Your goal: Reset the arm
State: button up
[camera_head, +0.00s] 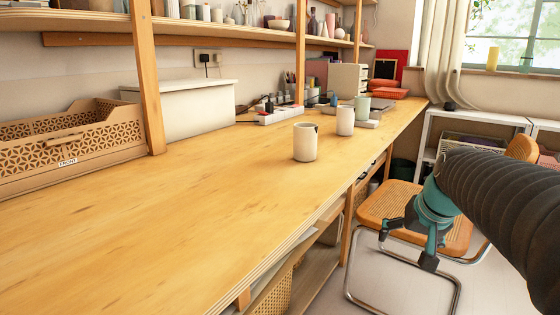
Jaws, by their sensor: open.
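My gripper (409,246) is at the lower right, at the end of my dark ribbed arm. It is teal with dark fingertips, points down and to the left, and is open and empty. It is off the front edge of the wooden worktop (190,230), in front of a chair in the picture. Nothing touches its fingers as far as I can see.
A white mug (304,143) stands near the worktop's front edge, with another cup (345,121) and a pale green cup (362,107) behind it. A tan perforated crate (70,150) sits at left. A cane chair (385,207) stands behind my gripper. The near worktop is clear.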

jog(key=s+a+n+p, duration=0.1)
jog(key=s+a, duration=0.2)
jog(key=s, duration=0.3)
jog(key=s+a+f+n+p, duration=0.1)
jog(key=s+a+p, duration=0.1)
jog(key=s, duration=0.4)
jog(key=s+a+f+n+p, duration=0.1)
jog(key=s+a+p, duration=0.1)
jog(key=s+a, duration=0.2)
jog(key=shift+s+a+f, duration=0.15)
jog(key=shift+s+a, duration=0.15)
jog(key=shift+s, duration=1.15)
